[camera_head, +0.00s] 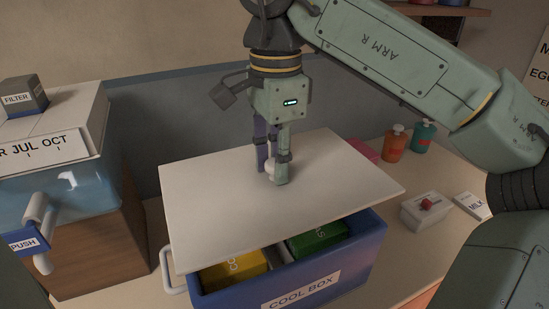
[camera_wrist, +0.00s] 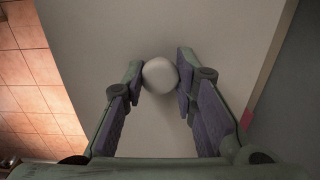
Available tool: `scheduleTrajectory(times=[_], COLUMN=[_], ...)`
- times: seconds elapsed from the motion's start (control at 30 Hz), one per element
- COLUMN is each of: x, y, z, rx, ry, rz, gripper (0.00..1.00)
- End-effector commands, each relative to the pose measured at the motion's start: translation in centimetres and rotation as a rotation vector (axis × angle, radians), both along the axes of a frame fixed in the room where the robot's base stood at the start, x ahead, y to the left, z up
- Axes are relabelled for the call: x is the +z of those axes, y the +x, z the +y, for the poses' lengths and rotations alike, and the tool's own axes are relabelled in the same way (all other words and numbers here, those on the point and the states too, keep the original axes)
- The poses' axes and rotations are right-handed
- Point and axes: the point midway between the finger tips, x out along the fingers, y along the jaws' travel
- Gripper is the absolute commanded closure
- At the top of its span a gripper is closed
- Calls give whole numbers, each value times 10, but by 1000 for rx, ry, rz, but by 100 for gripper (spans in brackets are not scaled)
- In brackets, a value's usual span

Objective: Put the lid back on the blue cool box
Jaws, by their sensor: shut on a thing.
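The blue cool box (camera_head: 340,277) stands on the counter, with its front label readable. Its front part is uncovered and shows a yellow pack (camera_head: 233,270) and a green pack (camera_head: 318,244) inside. The white lid (camera_head: 220,195) is over the back of the box, turned at an angle to it and overhanging at the left. My gripper (camera_head: 272,174) is shut on the lid's round white knob. The knob (camera_wrist: 160,75) also shows between the fingers in the wrist view. Whether the lid touches the box rim is hidden.
A water dispenser (camera_head: 65,185) with a push tap stands at the left, near the lid's left edge. A wall rises behind.

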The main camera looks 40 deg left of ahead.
Motion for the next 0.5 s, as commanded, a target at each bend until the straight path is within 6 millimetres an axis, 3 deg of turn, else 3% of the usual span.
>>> scheduleTrajectory(times=[0.17,0.5], x=[-6,-37], y=[0,0], z=[0,-1], rx=[0,0], ry=[0,0], rz=[0,1], gripper=[100,100])
